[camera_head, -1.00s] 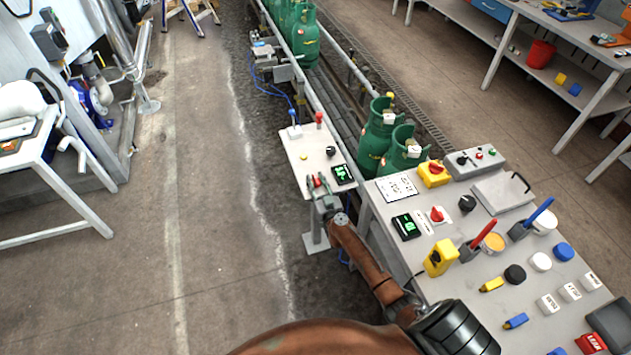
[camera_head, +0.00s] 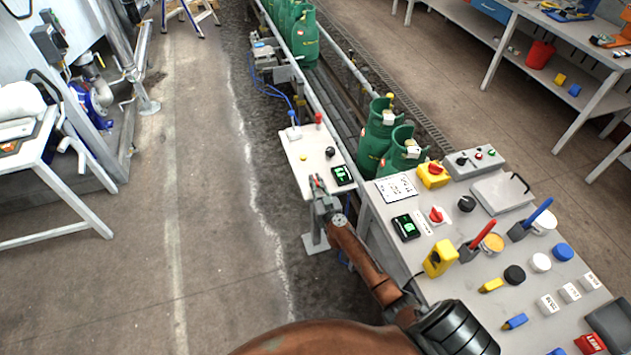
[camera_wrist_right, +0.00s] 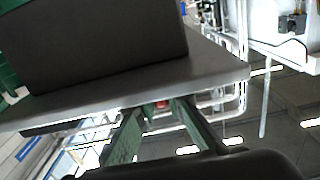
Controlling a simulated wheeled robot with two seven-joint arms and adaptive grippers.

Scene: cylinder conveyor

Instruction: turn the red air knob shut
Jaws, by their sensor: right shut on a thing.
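The red air knob (camera_wrist_right: 161,104) shows as a small red patch between the green fingers of my right gripper (camera_wrist_right: 160,112) in the right wrist view. In the head view, my right gripper (camera_head: 318,184) is at the near left edge of the small white panel (camera_head: 309,153). Its jaws are shut on the red knob, which they mostly hide. How far the knob is turned cannot be told. My left gripper is not in view.
A red-topped post (camera_head: 319,119), a black knob (camera_head: 330,152) and a green display (camera_head: 342,175) are on the small panel. Green gas cylinders (camera_head: 378,138) stand on the conveyor behind it. The control table (camera_head: 470,260) lies to the right.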

